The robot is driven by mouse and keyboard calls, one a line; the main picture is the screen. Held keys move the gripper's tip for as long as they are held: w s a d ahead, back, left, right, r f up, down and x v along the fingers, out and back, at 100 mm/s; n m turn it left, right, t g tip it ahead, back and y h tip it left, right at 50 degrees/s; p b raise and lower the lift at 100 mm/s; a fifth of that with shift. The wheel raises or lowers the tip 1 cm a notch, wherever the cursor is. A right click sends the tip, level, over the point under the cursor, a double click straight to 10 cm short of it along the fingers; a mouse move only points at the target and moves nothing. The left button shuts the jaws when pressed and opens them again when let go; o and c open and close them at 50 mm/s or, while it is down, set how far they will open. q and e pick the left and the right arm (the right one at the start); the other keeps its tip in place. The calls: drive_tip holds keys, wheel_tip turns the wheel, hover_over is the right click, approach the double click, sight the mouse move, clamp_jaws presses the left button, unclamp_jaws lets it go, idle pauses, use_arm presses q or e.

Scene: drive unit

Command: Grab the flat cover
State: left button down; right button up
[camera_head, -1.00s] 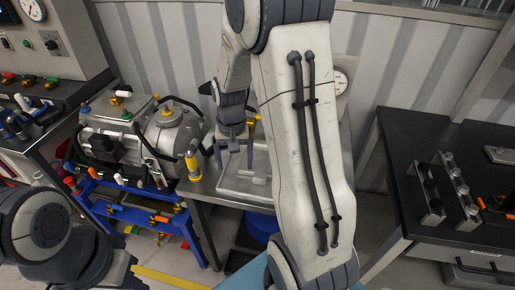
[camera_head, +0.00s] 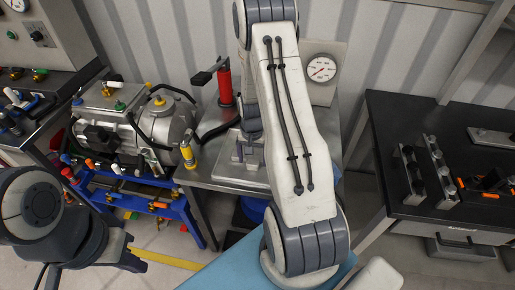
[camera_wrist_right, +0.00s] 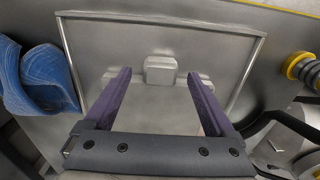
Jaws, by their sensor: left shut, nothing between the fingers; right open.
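The flat cover is a grey metal plate (camera_wrist_right: 105,45) with a raised block handle (camera_wrist_right: 160,69) in its middle. In the head view the plate (camera_head: 222,172) lies on the metal bench, partly hidden by my right arm. My right gripper (camera_wrist_right: 158,75) is open over the plate. Its purple fingers point toward the block from either side, with nothing held; I cannot tell whether they touch it. In the head view the right gripper (camera_head: 250,152) is small and partly hidden.
A drive unit (camera_head: 165,127) on a blue frame (camera_head: 165,207) stands left of the plate. A yellow-topped part (camera_head: 188,155) and a red cylinder (camera_head: 225,85) are close by. A gauge (camera_head: 321,69) stands behind. A black table (camera_head: 385,130) is at right.

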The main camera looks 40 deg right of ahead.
drive_tip(key=shift+f, duration=0.85)
clamp_jaws()
drive_tip(key=shift+w+r, duration=0.1)
drive_tip(key=shift+r, duration=0.05)
